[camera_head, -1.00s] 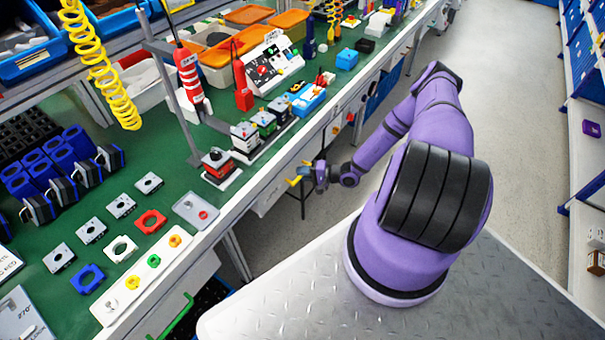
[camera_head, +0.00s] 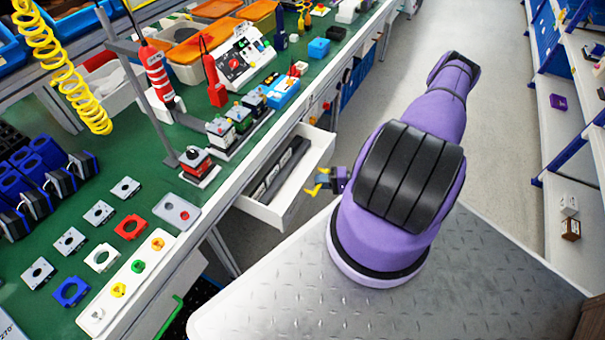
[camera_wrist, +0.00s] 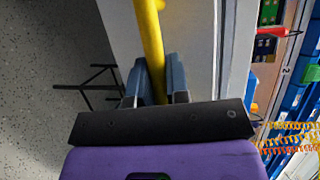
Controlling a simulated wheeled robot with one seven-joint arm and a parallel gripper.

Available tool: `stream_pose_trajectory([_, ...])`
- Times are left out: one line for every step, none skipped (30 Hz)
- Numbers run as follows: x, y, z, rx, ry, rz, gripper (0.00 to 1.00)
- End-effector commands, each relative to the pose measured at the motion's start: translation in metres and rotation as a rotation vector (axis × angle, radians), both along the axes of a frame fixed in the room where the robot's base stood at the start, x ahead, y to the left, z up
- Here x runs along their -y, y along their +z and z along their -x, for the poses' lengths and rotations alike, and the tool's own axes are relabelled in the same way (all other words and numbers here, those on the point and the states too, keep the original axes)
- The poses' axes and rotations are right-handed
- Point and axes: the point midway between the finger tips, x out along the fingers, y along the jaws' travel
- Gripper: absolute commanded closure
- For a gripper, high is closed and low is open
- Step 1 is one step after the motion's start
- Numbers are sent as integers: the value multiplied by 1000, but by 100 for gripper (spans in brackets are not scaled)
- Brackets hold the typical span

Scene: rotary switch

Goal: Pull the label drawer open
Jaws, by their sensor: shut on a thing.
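The white label drawer (camera_head: 314,161) sticks out from under the front of the green bench, and its inside shows from above. Dark long items (camera_head: 279,170) lie in it. Its yellow handle (camera_head: 313,190) is at the drawer's outer front. My gripper (camera_head: 326,182) is at the handle. In the wrist view, the yellow handle bar (camera_wrist: 150,42) runs between the two fingers of my gripper (camera_wrist: 155,82), which are shut on it. The pale drawer front (camera_wrist: 187,30) is just beyond the bar.
The green bench top (camera_head: 150,215) carries switch parts, a row of small switches (camera_head: 222,132) on a stand and bins. A blue shelf rack (camera_head: 565,120) stands at the right. The grey aisle floor (camera_head: 450,40) between is clear.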

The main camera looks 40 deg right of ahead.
Motion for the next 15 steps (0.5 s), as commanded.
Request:
stream_pose_trajectory([6, -1, 13, -3, -4, 1, 100])
stream_pose_trajectory([8, -1, 20, -3, -3, 0, 100])
stream_pose_trajectory([11, 0, 29, -1, -3, 0, 100])
stream_pose_trajectory([13, 0, 35, -2, -3, 0, 100])
stream_pose_trajectory([15, -1, 41, -1, -2, 0, 100])
stream_pose_trajectory([18, -1, 48, -3, -3, 0, 100])
stream_pose_trajectory([19, -1, 53, -3, -2, 0, 100])
stream_pose_trajectory([21, -1, 58, -2, -1, 1, 100])
stream_pose_trajectory([23, 0, 64, -1, -2, 0, 100])
stream_pose_trajectory([25, -1, 68, -2, -2, 1, 100])
stream_pose_trajectory([26, 0, 71, -1, -1, 0, 100])
stream_pose_trajectory([27, 0, 76, -1, 0, 1, 100])
stream_pose_trajectory([28, 0, 78, -1, -1, 0, 100])
stream_pose_trajectory([29, 0, 81, -1, -1, 1, 100])
stream_pose_trajectory([30, 0, 84, -1, -1, 1, 100])
